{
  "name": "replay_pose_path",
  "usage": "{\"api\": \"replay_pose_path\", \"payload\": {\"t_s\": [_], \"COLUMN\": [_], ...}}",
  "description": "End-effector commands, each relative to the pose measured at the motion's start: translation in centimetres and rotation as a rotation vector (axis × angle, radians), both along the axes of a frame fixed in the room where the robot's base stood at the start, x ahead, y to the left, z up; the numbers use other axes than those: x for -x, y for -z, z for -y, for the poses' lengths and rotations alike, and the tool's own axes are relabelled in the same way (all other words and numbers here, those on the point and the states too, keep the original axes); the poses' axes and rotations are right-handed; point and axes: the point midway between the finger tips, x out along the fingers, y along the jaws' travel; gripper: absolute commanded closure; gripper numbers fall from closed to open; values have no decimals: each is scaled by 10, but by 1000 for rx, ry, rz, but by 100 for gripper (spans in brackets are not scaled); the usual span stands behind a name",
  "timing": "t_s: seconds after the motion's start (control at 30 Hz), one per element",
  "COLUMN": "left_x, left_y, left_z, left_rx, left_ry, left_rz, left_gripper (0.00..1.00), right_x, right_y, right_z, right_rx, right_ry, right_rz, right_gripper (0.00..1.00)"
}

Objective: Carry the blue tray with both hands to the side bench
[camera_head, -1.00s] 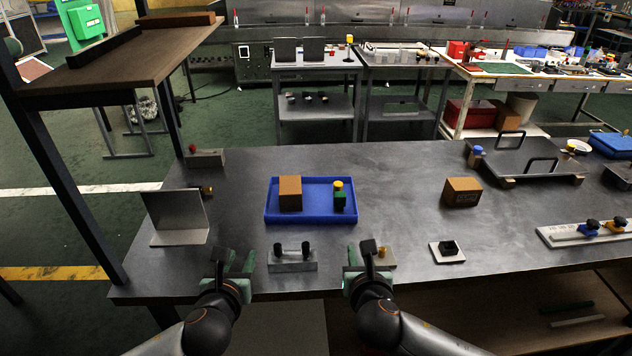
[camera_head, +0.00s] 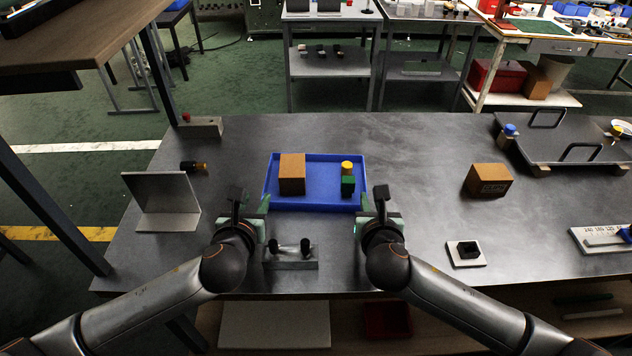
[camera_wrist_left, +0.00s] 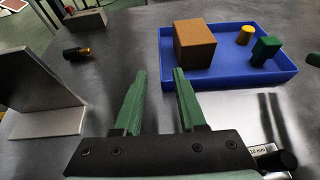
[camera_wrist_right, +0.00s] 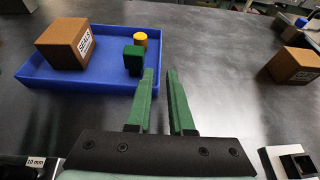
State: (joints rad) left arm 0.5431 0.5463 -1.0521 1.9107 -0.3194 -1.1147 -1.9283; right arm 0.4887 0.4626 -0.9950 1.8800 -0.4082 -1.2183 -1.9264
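The blue tray (camera_head: 318,200) lies flat on the dark metal bench. It holds a brown box (camera_head: 292,174) on its left, and a yellow cylinder (camera_head: 347,167) and a green block (camera_head: 348,186) on its right. My left gripper (camera_head: 251,203) is open and empty by the tray's near left corner; its green fingers (camera_wrist_left: 157,98) point towards the tray in the left wrist view. My right gripper (camera_head: 373,203) is open and empty by the near right corner; its fingers (camera_wrist_right: 160,98) show bare bench between them. Neither gripper visibly holds the tray.
A gauge block with black knobs (camera_head: 290,257) sits between my arms. A bent metal plate (camera_head: 163,203) stands at left, with a brown box (camera_head: 488,180) and raised black plate (camera_head: 560,140) at right. Other tables (camera_head: 333,62) stand beyond a green floor.

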Motion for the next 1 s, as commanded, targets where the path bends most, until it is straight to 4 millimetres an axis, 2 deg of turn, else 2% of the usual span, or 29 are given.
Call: {"api": "replay_pose_path", "payload": {"t_s": [0.7, 1.0], "left_x": [-90, -110], "left_y": [37, 45], "left_z": [5, 7], "left_rx": [0, 1], "left_ry": [-3, -2], "left_rz": [0, 0], "left_gripper": [60, 60], "right_x": [-90, -110], "right_y": [37, 45], "right_z": [6, 7], "right_rx": [0, -1], "right_ry": [3, 2], "right_rz": [-1, 0], "right_gripper": [80, 80]}}
